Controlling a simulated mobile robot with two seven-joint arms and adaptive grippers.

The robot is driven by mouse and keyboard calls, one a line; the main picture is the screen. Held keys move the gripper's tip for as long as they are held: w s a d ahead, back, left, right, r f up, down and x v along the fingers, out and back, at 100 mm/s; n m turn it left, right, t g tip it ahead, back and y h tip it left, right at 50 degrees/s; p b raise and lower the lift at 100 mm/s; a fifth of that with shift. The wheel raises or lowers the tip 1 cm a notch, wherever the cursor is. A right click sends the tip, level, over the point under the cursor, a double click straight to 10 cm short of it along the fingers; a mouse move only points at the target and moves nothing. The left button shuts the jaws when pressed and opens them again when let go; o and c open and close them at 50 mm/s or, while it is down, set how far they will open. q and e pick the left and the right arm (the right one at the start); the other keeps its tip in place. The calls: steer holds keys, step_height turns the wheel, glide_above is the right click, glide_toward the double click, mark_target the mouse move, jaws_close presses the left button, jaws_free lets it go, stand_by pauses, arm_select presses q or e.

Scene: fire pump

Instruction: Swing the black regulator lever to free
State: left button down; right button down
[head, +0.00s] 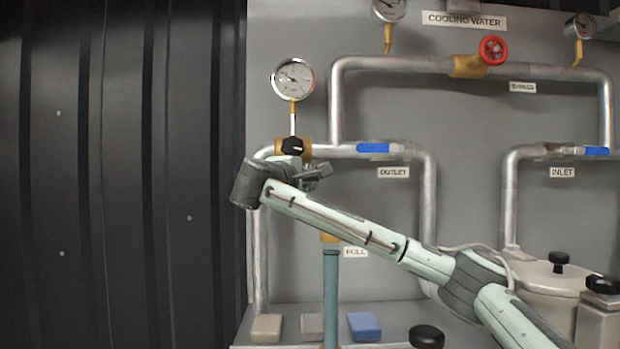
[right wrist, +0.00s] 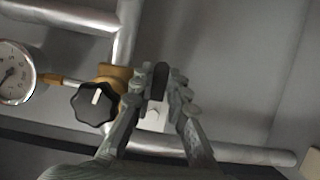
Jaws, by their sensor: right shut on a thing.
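The black regulator lever (right wrist: 160,78) stands between the two fingertips of my right gripper (right wrist: 160,88) in the right wrist view. The fingers are closed on it, one on each side. Its lower part is hidden between the fingers. In the head view my right gripper (head: 316,174) is at the pipework just below a black knob (head: 292,146), and the arm hides the lever there. The knob, with a white mark, sits on a brass body left of the fingers in the right wrist view (right wrist: 95,103). My left gripper is not in view.
A gauge (head: 293,79) stands above the knob. A blue-handled outlet valve (head: 374,148) and a blue inlet handle (head: 596,151) lie to the right. A red handwheel (head: 492,50) is higher up. Blocks, including a blue one (head: 364,326), sit on the ledge below.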

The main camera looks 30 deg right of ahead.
steer(key=c, duration=1.5)
jaws_free()
steer(key=shift+a, duration=0.1)
steer(key=v, duration=0.7)
steer(key=shift+s+a, duration=0.15)
steer(key=shift+a, duration=0.05)
steer(key=shift+f, duration=0.1)
